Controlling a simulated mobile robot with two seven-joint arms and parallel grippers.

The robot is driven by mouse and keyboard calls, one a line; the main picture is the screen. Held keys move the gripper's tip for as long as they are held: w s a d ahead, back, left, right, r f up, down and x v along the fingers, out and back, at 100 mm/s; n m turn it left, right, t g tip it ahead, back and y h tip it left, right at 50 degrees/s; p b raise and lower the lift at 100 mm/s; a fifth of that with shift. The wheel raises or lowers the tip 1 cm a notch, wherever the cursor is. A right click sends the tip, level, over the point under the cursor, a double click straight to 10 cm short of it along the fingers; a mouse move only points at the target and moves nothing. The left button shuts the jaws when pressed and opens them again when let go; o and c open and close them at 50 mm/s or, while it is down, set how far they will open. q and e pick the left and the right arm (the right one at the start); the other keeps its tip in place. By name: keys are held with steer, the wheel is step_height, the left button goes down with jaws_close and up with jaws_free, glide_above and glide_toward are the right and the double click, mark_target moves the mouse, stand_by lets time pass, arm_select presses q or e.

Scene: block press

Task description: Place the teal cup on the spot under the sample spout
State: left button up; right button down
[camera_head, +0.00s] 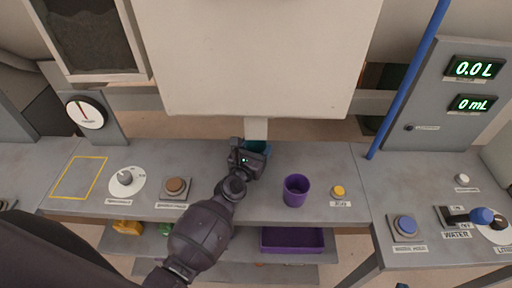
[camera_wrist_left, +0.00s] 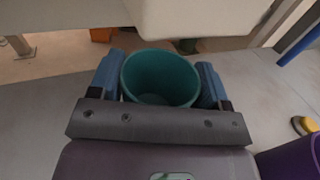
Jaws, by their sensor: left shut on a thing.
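The teal cup (camera_wrist_left: 160,78) is upright between the two blue fingers of my left gripper (camera_wrist_left: 160,90) in the left wrist view, which is shut on it. The cup is just in front of and below the large white box (camera_head: 255,60). A pale spout (camera_head: 256,128) comes down from the underside of that box, right behind the cup. The spot under the spout is hidden. My right gripper is not in view.
A purple cup (camera_head: 296,190) stands right of my left gripper, with a yellow button (camera_head: 338,191) beyond it. A brown button (camera_head: 175,187) and a white dial (camera_head: 126,181) are to the left. A blue pole (camera_head: 407,80) rises at the right. A purple tray (camera_head: 292,240) is on the shelf below.

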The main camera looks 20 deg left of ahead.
arm_select(q)
steer(key=o, duration=0.9)
steer(key=shift+r+p, duration=0.25)
steer(key=shift+p, duration=0.1)
steer(key=s, duration=0.6)
steer(key=s+a+b, duration=0.1)
steer(key=s, duration=0.3)
steer(key=shift+s+a+f, duration=0.1)
steer(key=shift+f, duration=0.05)
steer(key=shift+s+a, duration=0.1)
steer(key=shift+s, duration=0.75)
